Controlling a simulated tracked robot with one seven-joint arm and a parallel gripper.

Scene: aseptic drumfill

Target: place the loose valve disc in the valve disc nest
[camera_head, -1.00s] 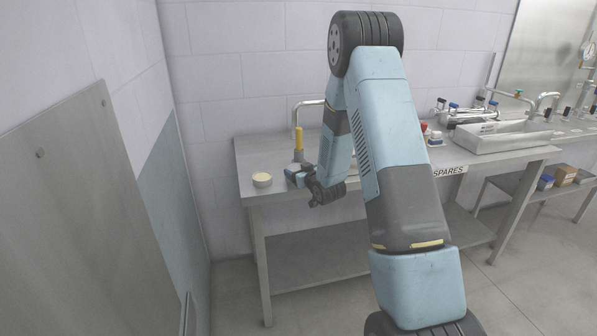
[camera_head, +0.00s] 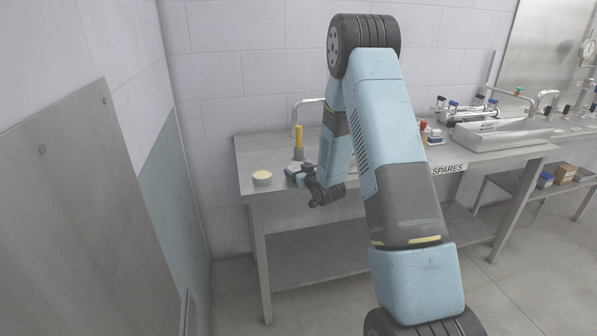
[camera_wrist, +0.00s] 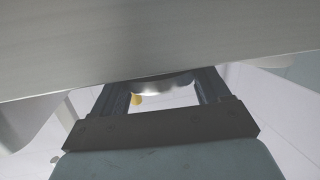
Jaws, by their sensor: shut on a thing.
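My gripper (camera_head: 294,175) is at the near left part of the steel bench in the head view, just right of a round white pot with a cream top (camera_head: 262,178). In the wrist view my gripper (camera_wrist: 163,79) is shut on a silver-grey piece with a scalloped lower edge (camera_wrist: 165,86). I take it for the loose valve disc, but only its edge shows between the fingers. In the head view the held piece is too small or hidden to make out. I cannot pick out the valve disc nest for certain.
The steel bench (camera_head: 252,153) stands against the wall. A yellow-handled upright tool (camera_head: 298,137) is close behind my gripper. A broad grey surface (camera_wrist: 120,45) fills the top of the wrist view.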

